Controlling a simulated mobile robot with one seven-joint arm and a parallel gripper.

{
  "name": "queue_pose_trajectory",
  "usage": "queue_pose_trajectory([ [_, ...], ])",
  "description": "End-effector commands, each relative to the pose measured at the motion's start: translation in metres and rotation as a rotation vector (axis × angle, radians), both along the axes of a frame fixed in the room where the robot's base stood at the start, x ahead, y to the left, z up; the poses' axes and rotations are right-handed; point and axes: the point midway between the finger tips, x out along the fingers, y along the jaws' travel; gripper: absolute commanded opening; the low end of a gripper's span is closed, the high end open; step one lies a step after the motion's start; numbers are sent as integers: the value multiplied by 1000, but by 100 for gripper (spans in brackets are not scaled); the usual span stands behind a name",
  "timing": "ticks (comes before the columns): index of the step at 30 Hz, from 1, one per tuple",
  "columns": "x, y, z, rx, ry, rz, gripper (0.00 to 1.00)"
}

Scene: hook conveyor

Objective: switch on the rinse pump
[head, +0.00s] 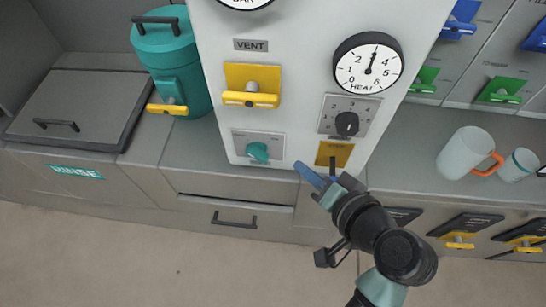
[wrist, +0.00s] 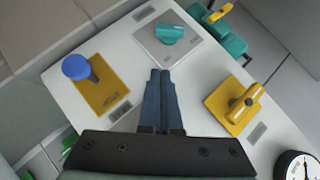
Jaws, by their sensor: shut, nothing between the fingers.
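No readable label names the rinse pump, so I cannot tell which control is its switch. A white panel (head: 225,75) carries a teal knob on a grey plate (head: 257,151), also in the wrist view (wrist: 170,34). To its right is a yellow plate (head: 343,152); in the wrist view a round blue knob (wrist: 76,66) stands on this yellow plate (wrist: 112,95). My gripper (head: 299,166) is shut and empty in front of the panel's lower edge, between these two controls. Its fingers (wrist: 160,74) point at bare panel, apparently touching neither.
A yellow VENT lever (head: 251,97), a HEAT gauge (head: 368,65) and a black numbered knob (head: 347,124) share the panel. A lidded bin marked RINSE (head: 75,171) and a teal canister (head: 170,55) stand left. Mugs (head: 464,153) stand right. The foreground floor is clear.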

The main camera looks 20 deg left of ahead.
Motion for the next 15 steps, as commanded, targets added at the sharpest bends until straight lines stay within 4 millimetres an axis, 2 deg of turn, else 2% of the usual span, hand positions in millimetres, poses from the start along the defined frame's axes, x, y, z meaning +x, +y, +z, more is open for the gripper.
queue_pose_trajectory([
  [10, 40, 52, -37, 0, 1, 6, 0],
  [15, 35, 69, -55, 0, 2, 3, 0],
])
